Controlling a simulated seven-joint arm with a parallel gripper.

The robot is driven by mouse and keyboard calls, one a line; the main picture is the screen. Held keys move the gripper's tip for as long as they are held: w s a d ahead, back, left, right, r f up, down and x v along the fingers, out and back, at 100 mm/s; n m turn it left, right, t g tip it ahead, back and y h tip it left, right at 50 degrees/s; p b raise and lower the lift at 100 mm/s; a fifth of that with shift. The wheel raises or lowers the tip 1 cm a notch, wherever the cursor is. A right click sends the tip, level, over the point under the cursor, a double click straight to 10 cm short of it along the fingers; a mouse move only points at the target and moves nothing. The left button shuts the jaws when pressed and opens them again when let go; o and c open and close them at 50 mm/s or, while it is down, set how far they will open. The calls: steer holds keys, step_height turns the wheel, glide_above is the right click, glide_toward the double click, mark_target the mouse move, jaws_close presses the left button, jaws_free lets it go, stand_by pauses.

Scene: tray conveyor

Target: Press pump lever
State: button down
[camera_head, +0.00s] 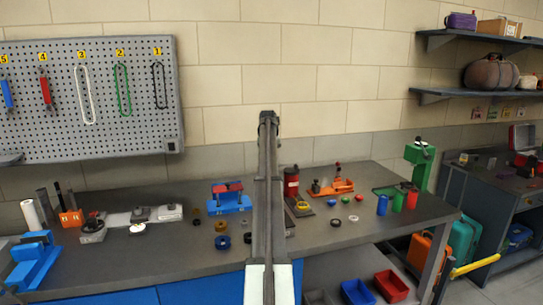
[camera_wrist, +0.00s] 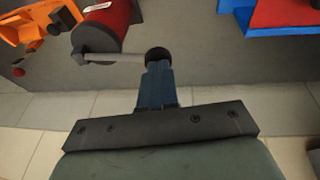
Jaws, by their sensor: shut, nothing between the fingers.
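The pump is a red cylinder (camera_wrist: 103,24) with a grey lever (camera_wrist: 115,57) that ends in a round black knob (camera_wrist: 158,55). My gripper (camera_wrist: 157,68) is shut and empty. In the wrist view its blue-grey fingertips overlap the edge of the knob; I cannot tell whether they touch it. In the head view the red cylinder (camera_head: 291,182) stands upright on the bench just right of my arm. The lever cannot be made out there, and my arm hides the gripper.
A pegboard (camera_head: 100,130) hangs behind.

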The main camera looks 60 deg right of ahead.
steer(key=shift+w+a+f+g+h, duration=0.2)
steer(key=shift+f+g+h, duration=0.15)
steer(key=shift+f, duration=0.6)
steer(key=shift+w+a+f+g+h, duration=0.15)
steer(key=shift+f+g+h, duration=0.25)
steer(key=shift+f, duration=0.6)
steer(key=shift+w+a+f+g+h, duration=0.2)
steer(key=shift+f+g+h, duration=0.15)
steer(key=shift+f, duration=0.6)
steer(key=shift+s+f, duration=0.1)
steer(key=shift+f, duration=0.1)
steer(key=shift+a, duration=0.1)
steer(key=w+v, duration=0.1)
steer(key=v, duration=1.3)
steer(key=shift+w+r, duration=0.2)
steer(key=shift+w, duration=0.25)
steer(key=shift+n, duration=0.3)
